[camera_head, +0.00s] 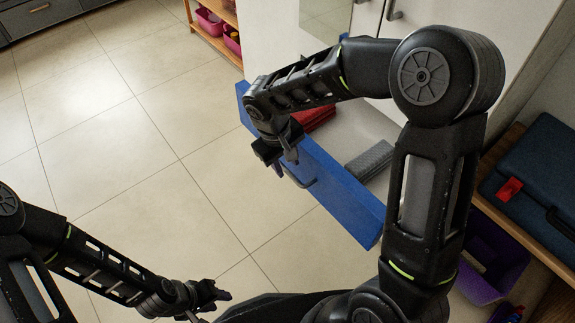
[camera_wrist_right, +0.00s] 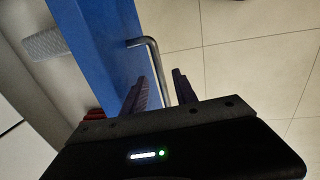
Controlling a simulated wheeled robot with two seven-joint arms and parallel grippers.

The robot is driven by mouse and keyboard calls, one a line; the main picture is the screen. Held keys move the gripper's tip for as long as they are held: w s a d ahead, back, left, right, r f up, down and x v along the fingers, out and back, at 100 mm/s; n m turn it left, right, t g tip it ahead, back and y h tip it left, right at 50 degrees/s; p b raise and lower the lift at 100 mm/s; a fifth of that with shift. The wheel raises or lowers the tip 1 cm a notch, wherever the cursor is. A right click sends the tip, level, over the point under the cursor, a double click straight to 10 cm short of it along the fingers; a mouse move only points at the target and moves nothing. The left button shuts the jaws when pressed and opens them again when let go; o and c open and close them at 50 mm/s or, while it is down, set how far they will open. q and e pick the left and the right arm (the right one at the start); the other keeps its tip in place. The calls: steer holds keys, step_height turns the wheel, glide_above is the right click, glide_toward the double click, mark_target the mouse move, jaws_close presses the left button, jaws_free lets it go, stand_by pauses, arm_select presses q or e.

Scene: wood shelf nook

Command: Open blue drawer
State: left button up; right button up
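The blue drawer (camera_head: 345,200) is pulled out from the white cabinet, with a wide gap behind its front panel. A red thing (camera_head: 318,119) and a grey block (camera_head: 370,160) show inside it. Its metal bar handle (camera_wrist_right: 153,62) sticks out from the blue front. My right gripper (camera_head: 279,164) is at the handle; in the right wrist view its two fingers (camera_wrist_right: 160,88) are apart, with the handle bar between them and not clamped. My left gripper (camera_head: 218,298) is low at the left, away from the drawer; its finger opening is unclear.
A wooden shelf with pink bins (camera_head: 210,22) stands at the back. At right, a blue case (camera_head: 535,170) rests on a wooden shelf above a purple bin (camera_head: 490,262). The tiled floor (camera_head: 150,170) left of the drawer is clear.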

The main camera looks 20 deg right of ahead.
steer(key=r, duration=0.2)
steer(key=a+r, duration=0.1)
steer(key=r, duration=0.2)
steer(key=shift+s+p, duration=0.15)
steer(key=shift+p, duration=0.25)
